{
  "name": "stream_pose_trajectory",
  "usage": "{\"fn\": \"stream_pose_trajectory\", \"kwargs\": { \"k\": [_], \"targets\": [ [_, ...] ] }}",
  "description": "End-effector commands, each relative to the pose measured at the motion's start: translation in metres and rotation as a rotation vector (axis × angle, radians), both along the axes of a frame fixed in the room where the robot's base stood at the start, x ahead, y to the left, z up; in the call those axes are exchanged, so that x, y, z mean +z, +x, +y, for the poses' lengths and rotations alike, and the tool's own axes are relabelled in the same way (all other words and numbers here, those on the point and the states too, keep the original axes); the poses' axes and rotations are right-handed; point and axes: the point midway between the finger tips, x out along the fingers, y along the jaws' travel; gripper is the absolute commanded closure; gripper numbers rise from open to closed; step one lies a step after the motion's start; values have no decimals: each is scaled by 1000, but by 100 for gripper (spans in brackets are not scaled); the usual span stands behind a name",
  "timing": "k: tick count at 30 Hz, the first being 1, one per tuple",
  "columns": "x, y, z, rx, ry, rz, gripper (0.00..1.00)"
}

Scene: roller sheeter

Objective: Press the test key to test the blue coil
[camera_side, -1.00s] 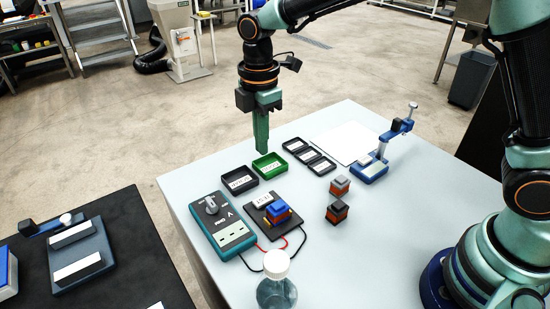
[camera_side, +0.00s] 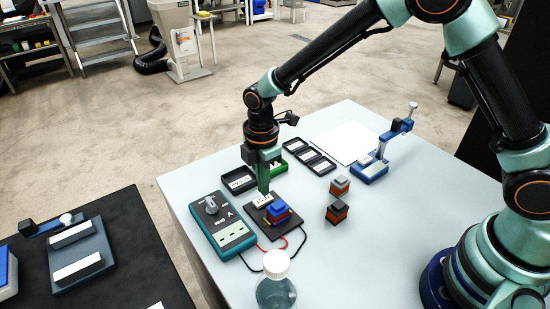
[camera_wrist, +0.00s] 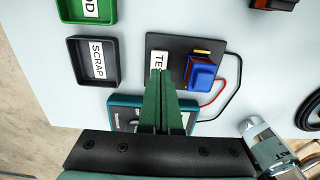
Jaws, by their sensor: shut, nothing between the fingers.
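The blue coil (camera_side: 278,211) sits on a dark test plate (camera_side: 287,229) on the white table; it also shows in the wrist view (camera_wrist: 202,73). Beside it on the plate is the test key (camera_side: 261,199), with a white label whose visible letters read "TE" in the wrist view (camera_wrist: 158,58). My gripper (camera_side: 264,191) is shut and empty, its green fingers pointing down at the key. In the wrist view the fingertips (camera_wrist: 162,73) overlap the label's lower part and hide the rest of it. I cannot tell whether they touch the key.
A teal meter (camera_side: 223,228) with a dial stands left of the plate, wired to it. Behind are the black SCRAP tray (camera_wrist: 93,62) and a green tray (camera_wrist: 88,10). Two other coils (camera_side: 339,186) (camera_side: 337,211) stand to the right. A capped bottle (camera_side: 277,290) is in front.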

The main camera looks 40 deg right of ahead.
Motion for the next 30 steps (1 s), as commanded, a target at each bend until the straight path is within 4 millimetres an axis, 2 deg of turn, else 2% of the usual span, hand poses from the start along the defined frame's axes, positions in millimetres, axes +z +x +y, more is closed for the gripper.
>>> {"fn": "stream_pose_trajectory", "kwargs": {
  "k": [6,19,25,30],
  "targets": [
    [-20,0,0,0,-1,2,100],
    [-23,0,0,0,0,0,100],
    [-41,-1,0,0,-1,3,100],
    [-44,-2,0,0,-1,3,100]
  ]
}}
